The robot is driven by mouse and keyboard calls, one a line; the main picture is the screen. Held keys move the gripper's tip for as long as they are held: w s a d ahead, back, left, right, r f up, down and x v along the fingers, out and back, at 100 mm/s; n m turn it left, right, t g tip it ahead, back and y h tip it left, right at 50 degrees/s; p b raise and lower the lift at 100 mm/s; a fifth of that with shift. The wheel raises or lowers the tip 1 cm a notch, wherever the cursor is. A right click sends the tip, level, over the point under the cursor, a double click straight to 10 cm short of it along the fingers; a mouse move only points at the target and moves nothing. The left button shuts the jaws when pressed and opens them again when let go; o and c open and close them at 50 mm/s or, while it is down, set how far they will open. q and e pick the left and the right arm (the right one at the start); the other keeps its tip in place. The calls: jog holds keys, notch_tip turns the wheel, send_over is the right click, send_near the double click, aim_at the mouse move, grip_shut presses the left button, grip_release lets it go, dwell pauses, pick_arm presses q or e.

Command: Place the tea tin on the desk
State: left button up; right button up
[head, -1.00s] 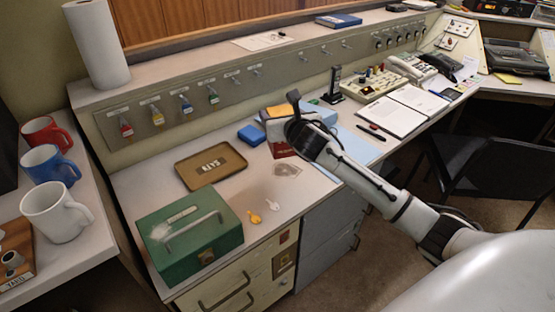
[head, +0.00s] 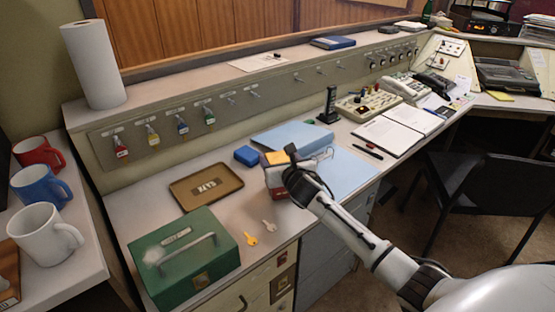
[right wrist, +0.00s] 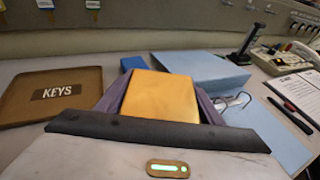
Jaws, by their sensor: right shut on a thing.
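The tea tin has a yellow-orange top and a red side. In the head view the tin (head: 273,178) is partly covered by my right gripper (head: 290,170), over the desk to the right of the keys tray. In the right wrist view the yellow top of the tin (right wrist: 160,97) sits between the two fingers of the right gripper (right wrist: 158,100), which is shut on it. I cannot tell whether the bottom of the tin touches the desk (head: 225,230). My left gripper is not in view.
A brown keys tray (head: 182,203), green cash box (head: 187,275), two keys (head: 250,239), a small blue box (head: 247,156) and a blue binder (head: 290,138) lie around the tin. Bare desk shows between the tray and the keys. A black chair (head: 490,200) stands right.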

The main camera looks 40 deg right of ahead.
jog(key=shift+f, duration=0.1)
jog(key=o, duration=1.2)
jog(key=shift+c, duration=0.2)
jog(key=shift+r, duration=0.2)
jog(key=p+v, duration=0.1)
jog(key=v, duration=1.1)
jog(key=shift+f, duration=0.1)
